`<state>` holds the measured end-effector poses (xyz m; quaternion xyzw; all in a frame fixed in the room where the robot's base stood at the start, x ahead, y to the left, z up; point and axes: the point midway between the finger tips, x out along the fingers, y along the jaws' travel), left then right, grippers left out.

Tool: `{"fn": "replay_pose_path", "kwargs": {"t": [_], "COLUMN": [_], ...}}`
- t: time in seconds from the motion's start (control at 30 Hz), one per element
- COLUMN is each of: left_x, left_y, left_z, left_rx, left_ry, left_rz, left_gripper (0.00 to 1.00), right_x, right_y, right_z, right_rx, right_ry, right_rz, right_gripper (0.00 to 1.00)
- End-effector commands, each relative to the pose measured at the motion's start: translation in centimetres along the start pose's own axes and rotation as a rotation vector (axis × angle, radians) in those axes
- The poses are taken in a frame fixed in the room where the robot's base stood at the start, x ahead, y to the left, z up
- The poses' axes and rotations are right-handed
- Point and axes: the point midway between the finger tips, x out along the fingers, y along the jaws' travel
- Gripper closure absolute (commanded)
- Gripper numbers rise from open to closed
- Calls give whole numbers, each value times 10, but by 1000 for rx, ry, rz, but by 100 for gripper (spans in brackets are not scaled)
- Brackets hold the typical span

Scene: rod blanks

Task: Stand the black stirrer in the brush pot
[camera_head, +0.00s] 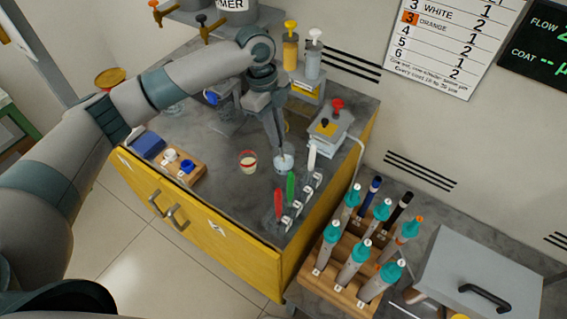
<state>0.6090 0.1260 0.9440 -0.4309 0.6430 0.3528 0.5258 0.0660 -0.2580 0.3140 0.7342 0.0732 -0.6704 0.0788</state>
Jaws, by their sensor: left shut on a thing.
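My left gripper (277,142) points down over the grey worktop and is shut on a slim thing. It is mostly hidden by the fingers; I take it to be the black stirrer, but its colour cannot be made out. A small pale, glassy pot (284,163) stands right under the fingertips and looks like the brush pot. I cannot tell whether the held thing is inside it. A red stirrer (278,205), a green stirrer (291,187) and a white stirrer (311,157) stand in a row of holders to the right. My right gripper is out of view.
A red-rimmed cup (248,162) stands close left of the pot. A wooden block with caps (188,178) is farther left. A wooden rack of teal-topped tubes (340,283) is at the lower right.

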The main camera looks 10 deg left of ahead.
Motion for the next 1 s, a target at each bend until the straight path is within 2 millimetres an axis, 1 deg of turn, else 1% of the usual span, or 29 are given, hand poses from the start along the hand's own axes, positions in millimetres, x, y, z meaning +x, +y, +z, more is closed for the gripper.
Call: {"fn": "replay_pose_path", "kwargs": {"t": [0.3, 0.33, 0.37, 0.4, 0.43, 0.77, 0.87, 1.0], "left_x": [0, 1, 1, 1, 1, 0, -4, -14], "left_y": [0, 0, 0, 0, 0, 0, 0, -1], "left_z": [0, 0, 0, 0, 0, 0, 0, 1], "left_rx": [0, 0, 0, 0, 0, 0, 0, 0], "left_ry": [0, 0, 0, 0, 0, 0, -1, 0], "left_rz": [0, 0, 0, 0, 0, 0, -1, -4], "left_gripper": [100, 86, 78, 69, 66, 66, 66, 66], "right_x": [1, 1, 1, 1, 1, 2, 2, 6], "right_y": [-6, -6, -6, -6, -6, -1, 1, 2], "right_z": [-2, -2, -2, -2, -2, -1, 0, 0], "right_rx": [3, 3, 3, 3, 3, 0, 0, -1], "right_ry": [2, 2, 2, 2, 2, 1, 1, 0], "right_rz": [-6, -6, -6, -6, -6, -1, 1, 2], "right_gripper": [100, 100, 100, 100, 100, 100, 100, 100]}}
